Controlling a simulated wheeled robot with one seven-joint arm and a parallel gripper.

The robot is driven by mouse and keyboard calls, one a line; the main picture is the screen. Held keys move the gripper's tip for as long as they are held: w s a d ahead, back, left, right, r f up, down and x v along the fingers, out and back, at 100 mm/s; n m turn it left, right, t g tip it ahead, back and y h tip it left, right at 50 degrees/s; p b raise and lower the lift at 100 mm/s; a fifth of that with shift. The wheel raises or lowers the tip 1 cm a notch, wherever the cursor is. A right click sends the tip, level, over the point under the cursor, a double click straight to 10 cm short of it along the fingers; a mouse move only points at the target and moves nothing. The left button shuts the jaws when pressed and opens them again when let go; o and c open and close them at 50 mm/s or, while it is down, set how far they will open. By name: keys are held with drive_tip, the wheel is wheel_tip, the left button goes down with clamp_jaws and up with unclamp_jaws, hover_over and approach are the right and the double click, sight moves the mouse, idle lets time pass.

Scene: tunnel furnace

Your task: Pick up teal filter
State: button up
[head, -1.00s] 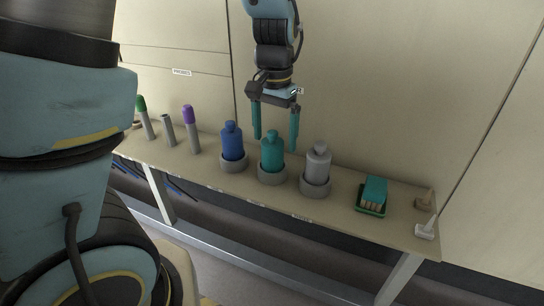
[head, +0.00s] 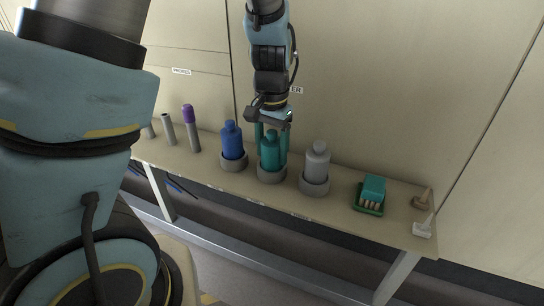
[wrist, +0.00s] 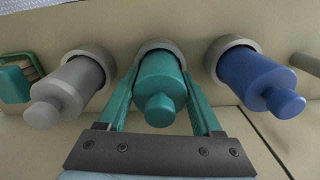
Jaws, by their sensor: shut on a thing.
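The teal filter (head: 270,152) is a bottle-shaped piece standing upright in a grey round holder (head: 272,175) on the shelf, between a blue and a grey one. In the wrist view the teal filter (wrist: 160,88) is in the middle, its base in the grey ring. My gripper (head: 271,150) reaches down from above with one teal finger on each side of the filter, shut on it. In the wrist view my gripper (wrist: 161,95) has its fingers along both sides of the filter. The exact contact points are partly hidden.
A blue bottle (head: 232,141) stands close on the left and a grey bottle (head: 316,162) on the right, each in a ring. Farther right are a green tray with a teal block (head: 373,188) and small pegs. Tubes, one purple-capped (head: 188,115), stand left. A wall rises behind.

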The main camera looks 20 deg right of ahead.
drive_tip(key=c, duration=0.8)
wheel_tip(320, 180, up, 10)
drive_tip(key=shift+b, duration=0.55)
wheel_tip(320, 180, up, 6)
drive_tip(key=p, duration=0.5)
drive_tip(key=shift+p, duration=0.3)
drive_tip(key=shift+s+a+p, duration=0.45)
drive_tip(key=shift+s+a, duration=2.95)
drive_tip(key=shift+s, duration=0.25)
